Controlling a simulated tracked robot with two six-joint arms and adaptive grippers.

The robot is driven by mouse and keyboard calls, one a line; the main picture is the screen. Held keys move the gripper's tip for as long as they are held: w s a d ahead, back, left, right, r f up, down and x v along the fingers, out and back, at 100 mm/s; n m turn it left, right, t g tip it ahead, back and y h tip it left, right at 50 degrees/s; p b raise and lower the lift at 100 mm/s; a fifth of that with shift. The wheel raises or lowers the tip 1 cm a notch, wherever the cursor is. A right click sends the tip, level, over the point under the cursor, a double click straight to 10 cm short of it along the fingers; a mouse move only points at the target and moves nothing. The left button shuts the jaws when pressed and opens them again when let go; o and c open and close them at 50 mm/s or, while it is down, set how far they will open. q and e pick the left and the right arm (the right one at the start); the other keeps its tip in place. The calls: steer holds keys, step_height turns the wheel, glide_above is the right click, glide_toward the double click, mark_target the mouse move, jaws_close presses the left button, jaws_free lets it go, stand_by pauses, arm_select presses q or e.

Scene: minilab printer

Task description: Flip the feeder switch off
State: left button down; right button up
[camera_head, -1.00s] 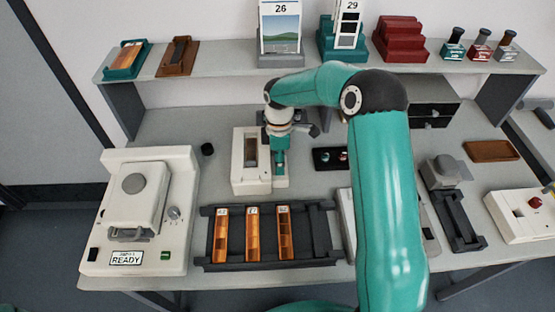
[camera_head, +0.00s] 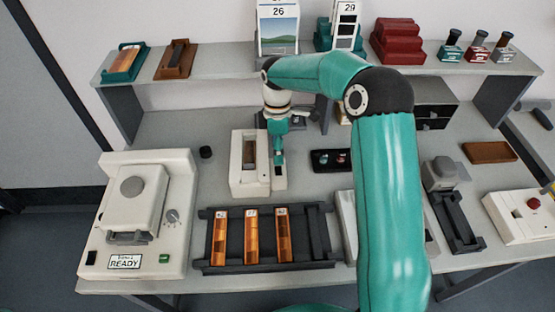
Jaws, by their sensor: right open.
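A small cream box (camera_head: 237,178) with a dark slot stands at the middle of the bench; I take it to be the feeder. A narrow light strip runs along its right side. My right gripper (camera_head: 278,160) points down over this strip, at the box's right edge. It is open and nothing shows between its fingers. The feeder switch cannot be made out; the gripper may cover it. I cannot tell whether the fingertips touch the box. My left gripper is not in view.
A cream machine (camera_head: 185,165) marked READY stands at the left. A dark rack (camera_head: 325,222) with several orange strips lies in front of the box. A black tray (camera_head: 320,168) with two round pieces lies right of the gripper. A small black knob (camera_head: 206,152) stands left of the box.

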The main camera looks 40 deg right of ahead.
step_height(320, 180, up, 6)
steer(key=shift+w+d+r, duration=0.2)
steer(key=shift+w+d, duration=0.05)
steer(key=shift+w, duration=0.15)
stand_by(0.3)
